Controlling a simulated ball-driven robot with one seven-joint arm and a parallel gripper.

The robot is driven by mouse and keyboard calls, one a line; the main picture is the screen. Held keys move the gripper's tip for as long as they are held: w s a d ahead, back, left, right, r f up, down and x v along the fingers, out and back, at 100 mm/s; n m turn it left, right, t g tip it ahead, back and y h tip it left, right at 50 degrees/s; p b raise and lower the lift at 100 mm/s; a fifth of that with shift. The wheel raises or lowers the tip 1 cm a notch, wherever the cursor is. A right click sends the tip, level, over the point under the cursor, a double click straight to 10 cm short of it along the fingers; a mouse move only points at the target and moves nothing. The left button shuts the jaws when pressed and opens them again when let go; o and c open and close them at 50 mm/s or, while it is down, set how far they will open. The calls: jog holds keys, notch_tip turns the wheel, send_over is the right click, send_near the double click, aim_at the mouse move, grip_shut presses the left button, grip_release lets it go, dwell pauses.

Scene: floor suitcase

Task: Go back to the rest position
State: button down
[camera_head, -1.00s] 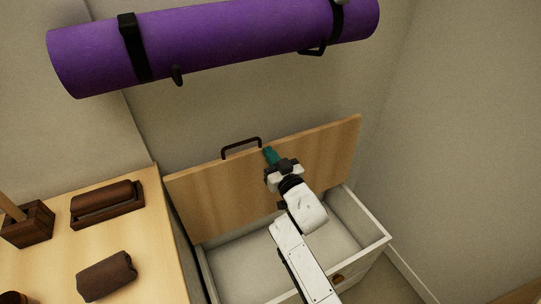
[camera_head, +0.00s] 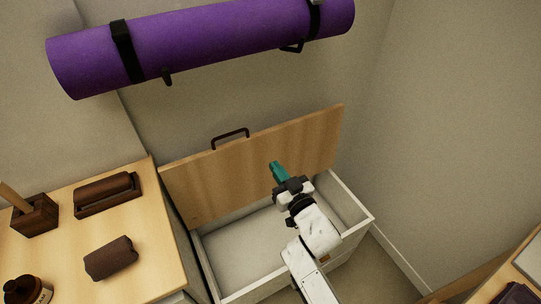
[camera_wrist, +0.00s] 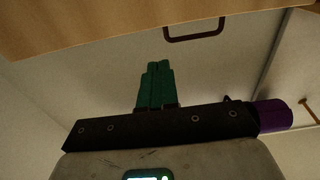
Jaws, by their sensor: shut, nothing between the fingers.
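My gripper (camera_head: 275,168) has green fingers held together with nothing between them. In the head view it is above the open white chest, in front of the raised wooden lid (camera_head: 250,165), and looks apart from it. In the wrist view the shut fingers (camera_wrist: 155,86) point up past the lid edge (camera_wrist: 100,25) and its dark handle (camera_wrist: 195,32). The white chest (camera_head: 364,221) is open and the part of its inside that shows looks empty; my arm hides some of it.
A purple rolled mat (camera_head: 220,38) hangs on the wall above the lid. A wall stands close at right.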

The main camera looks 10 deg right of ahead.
jog(key=shift+p+v, duration=0.3)
jog(key=shift+v, duration=0.6)
jog(key=shift+r, duration=0.1)
jog(key=s+d+f+m+g+h+p, duration=0.1)
jog(key=s+d+f+m+g+h, duration=0.2)
jog(key=s+d, duration=0.4)
jog(key=s+d+f+m+g+h+p, duration=0.2)
jog(key=s+d+f+g+h, duration=0.3)
jog(key=s, duration=0.4)
jog(key=s+d+r+g, duration=0.1)
jog(key=s+g, duration=0.2)
jog(key=s, duration=0.4)
jog(key=s+d+r+g+y, duration=0.1)
jog(key=s+g, duration=0.1)
jog(key=s, duration=0.6)
jog(key=s+d+r+n+g+y+p, duration=0.1)
jog(key=s+d+r+g, duration=0.1)
jog(key=s, duration=0.5)
jog(key=shift+g, duration=0.8)
